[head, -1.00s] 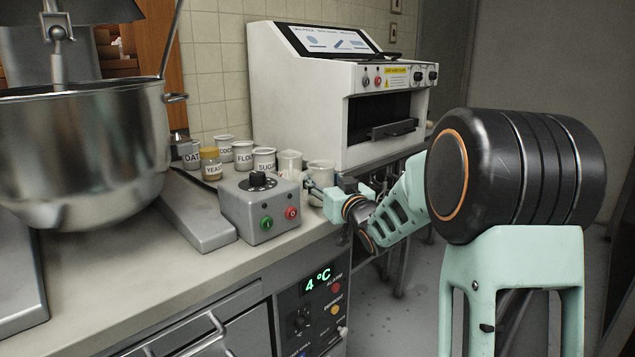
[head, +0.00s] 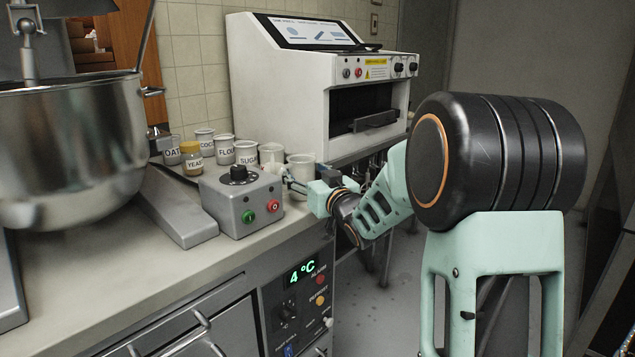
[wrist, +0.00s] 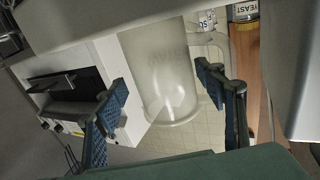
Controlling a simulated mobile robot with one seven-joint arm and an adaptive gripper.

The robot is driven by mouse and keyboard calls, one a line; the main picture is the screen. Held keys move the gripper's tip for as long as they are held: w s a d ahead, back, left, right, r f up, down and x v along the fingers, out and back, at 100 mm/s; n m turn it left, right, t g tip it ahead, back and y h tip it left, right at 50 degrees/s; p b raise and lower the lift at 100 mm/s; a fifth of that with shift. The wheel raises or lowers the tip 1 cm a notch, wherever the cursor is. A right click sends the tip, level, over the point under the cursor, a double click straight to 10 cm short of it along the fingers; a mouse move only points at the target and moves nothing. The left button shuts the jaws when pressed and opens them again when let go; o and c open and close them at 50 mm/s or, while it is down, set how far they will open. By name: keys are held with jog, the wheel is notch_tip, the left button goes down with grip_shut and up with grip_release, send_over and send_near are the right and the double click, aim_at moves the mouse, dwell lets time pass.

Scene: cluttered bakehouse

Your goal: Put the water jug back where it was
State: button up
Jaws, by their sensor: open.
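The water jug, pale and translucent, appears in the wrist view (wrist: 160,75) with a handle on its right side; that view is upside down, with the rim low in the picture. In the head view it seems to be the pale vessel (head: 300,166) at the counter's right end, partly hidden by my gripper (head: 290,184). My gripper is open, its two blue-padded fingers (wrist: 165,108) apart in the wrist view with the jug seen between them. I cannot tell whether either finger touches it.
Labelled jars, including yeast (head: 192,160), flour (head: 225,150) and sugar (head: 246,153), crowd the counter behind a grey control box (head: 240,203). A steel mixer bowl (head: 70,150) is at left. A white machine (head: 300,90) stands behind. The front counter strip (head: 130,255) is clear.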

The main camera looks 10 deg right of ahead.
jog(key=p+v, duration=0.1)
jog(key=v, duration=1)
jog(key=shift+d, duration=0.1)
